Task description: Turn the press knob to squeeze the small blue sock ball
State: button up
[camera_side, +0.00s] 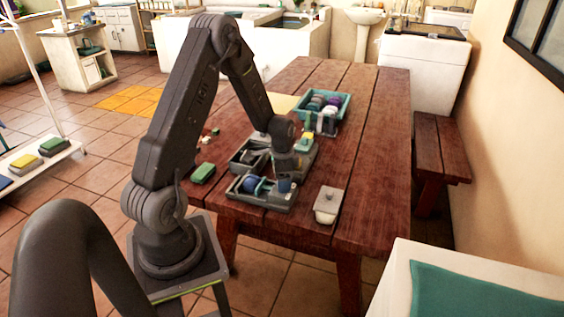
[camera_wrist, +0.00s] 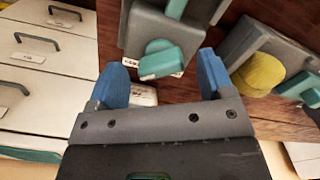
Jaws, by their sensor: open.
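The blue sock ball (camera_side: 253,184) sits in the nearest grey press (camera_side: 263,202) on the wooden table in the side view. I cannot make it out in the wrist view. My gripper (camera_side: 285,184) points down over the right part of that press. In the wrist view my gripper (camera_wrist: 162,78) is open, with blue fingertips apart and nothing held. A teal knob (camera_wrist: 162,58) on a grey press body (camera_wrist: 150,30) shows ahead between the fingertips.
A yellow ball (camera_wrist: 260,73) sits in another grey fixture at right in the wrist view. A teal crate (camera_side: 345,101) of balls stands farther back. A green block (camera_side: 203,172) and pale box (camera_side: 328,204) flank the press. The table's right side is clear.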

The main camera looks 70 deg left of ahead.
notch_tip(320, 180, up, 13)
jog(key=shift+f, duration=0.15)
jog(key=shift+n, duration=0.3)
jog(key=shift+c, duration=1.3)
jog(key=n, duration=0.1)
jog(key=a+n+h, duration=0.1)
jog(key=n, duration=0.1)
jog(key=shift+a+f+n, duration=0.15)
jog(key=shift+n, duration=0.15)
jog(key=c, duration=0.3)
jog(key=n, duration=0.2)
jog(key=a+n, duration=0.1)
jog(key=n, duration=0.1)
jog(key=n+h, duration=0.1)
jog(key=n, duration=0.1)
jog(key=shift+w+a+f, duration=0.1)
jog(key=shift+w+a, duration=0.05)
jog(key=shift+a, duration=0.15)
jog(key=shift+c, duration=0.2)
jog(key=d+f+n, duration=0.1)
jog(key=f+n, duration=0.2)
jog(key=f, duration=0.1)
jog(key=f+n+h, duration=0.1)
jog(key=f+n, duration=0.2)
jog(key=f, duration=0.1)
jog(key=d+f+n+h, duration=0.1)
jog(key=f+n, duration=0.3)
jog(key=shift+d+f, duration=0.35)
jog(key=shift+c, duration=0.2)
